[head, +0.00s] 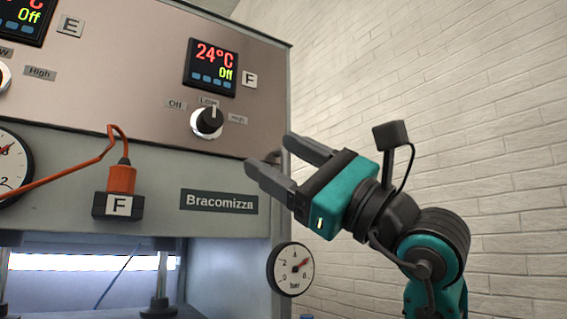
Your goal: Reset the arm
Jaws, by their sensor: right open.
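My right gripper (268,157) is in front of the right edge of the press panel (140,75). Its two grey fingers point left and are spread apart, with nothing between them. The teal gripper body and my right arm come in from the lower right. The fingertips are below and to the right of a black knob (209,120) marked Off, Low and High. The knob's pointer is up, towards Low. My left gripper is not in this view.
A display (211,67) labelled F reads 24°C and Off. An orange plug (122,179) with a cable sits in a socket marked F. A pressure gauge (290,269) is below the gripper. A white brick wall (480,80) fills the right; the space before it looks clear.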

